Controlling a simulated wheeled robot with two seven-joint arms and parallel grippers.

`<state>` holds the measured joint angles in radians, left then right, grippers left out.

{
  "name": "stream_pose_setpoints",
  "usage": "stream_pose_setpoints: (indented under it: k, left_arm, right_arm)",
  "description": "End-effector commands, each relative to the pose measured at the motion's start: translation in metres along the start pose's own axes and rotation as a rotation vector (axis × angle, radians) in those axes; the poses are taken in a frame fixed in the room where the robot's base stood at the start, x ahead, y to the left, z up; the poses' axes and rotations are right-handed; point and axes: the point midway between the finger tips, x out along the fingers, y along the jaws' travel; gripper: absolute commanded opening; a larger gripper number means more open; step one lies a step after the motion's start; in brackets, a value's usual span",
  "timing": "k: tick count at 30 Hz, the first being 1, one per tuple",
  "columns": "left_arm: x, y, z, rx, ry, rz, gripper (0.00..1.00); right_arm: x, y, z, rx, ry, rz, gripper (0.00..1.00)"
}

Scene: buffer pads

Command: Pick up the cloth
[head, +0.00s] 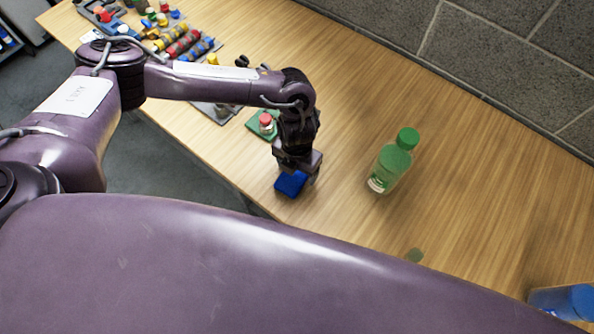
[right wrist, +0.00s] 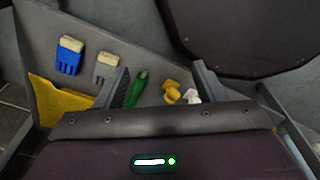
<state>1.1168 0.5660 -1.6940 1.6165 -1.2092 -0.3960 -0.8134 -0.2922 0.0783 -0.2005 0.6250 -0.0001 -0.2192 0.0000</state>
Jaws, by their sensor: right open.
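A small dark blue cloth (head: 291,184) lies at the near edge of the wooden table in the head view. My left gripper (head: 298,172) points down right at the cloth and covers its far part. Whether its fingers are apart or closed on the cloth is hidden. The right wrist view shows my right gripper (right wrist: 161,78) with its two fingers wide apart and nothing between them held. The cloth does not show in that view.
A green-capped bottle (head: 385,172) stands right of the cloth. A red-topped item (head: 266,121) sits on a green pad (head: 256,128). Several coloured parts fill the far left of the table (head: 470,170). A blue item (head: 565,302) is at lower right. A brick wall (head: 490,55) borders the back.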

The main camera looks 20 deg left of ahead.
Motion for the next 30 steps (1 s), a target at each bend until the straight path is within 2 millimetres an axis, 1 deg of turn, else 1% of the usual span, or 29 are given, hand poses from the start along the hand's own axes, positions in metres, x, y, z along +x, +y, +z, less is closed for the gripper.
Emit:
stream_pose_setpoints:
  k: [1,6,9,17,22,26,29,30]
  left_arm:
    - [0.000,0.000,0.000,0.000,0.000,0.000,0.69]
    - [0.000,0.000,0.000,0.000,0.000,0.000,0.47]
    - [-0.001,0.000,0.000,0.000,0.000,0.000,0.36]
    - [-0.002,0.000,0.000,0.000,0.000,0.000,0.36]
    - [-0.014,0.000,0.001,0.001,-0.002,-0.001,0.36]
    - [-0.034,0.000,0.001,0.002,-0.005,-0.001,0.36]
    - [-0.059,0.000,0.002,0.003,-0.007,-0.002,0.36]
    - [-0.070,-0.001,0.002,0.003,-0.008,-0.002,0.36]
  right_arm:
    - [0.000,0.000,0.002,0.000,-0.003,0.000,0.63]
    - [0.000,-0.001,0.008,0.000,-0.011,-0.002,0.63]
    - [0.000,-0.002,0.011,0.000,-0.015,-0.002,0.63]
    - [0.000,-0.002,0.011,0.000,-0.016,-0.002,0.63]
    - [0.002,-0.001,0.011,0.000,-0.016,-0.002,0.63]
    - [0.004,-0.001,0.011,0.000,-0.016,-0.001,0.63]
    - [0.008,-0.001,0.012,0.000,-0.016,-0.001,0.63]
    - [0.009,-0.001,0.012,0.000,-0.016,-0.001,0.63]
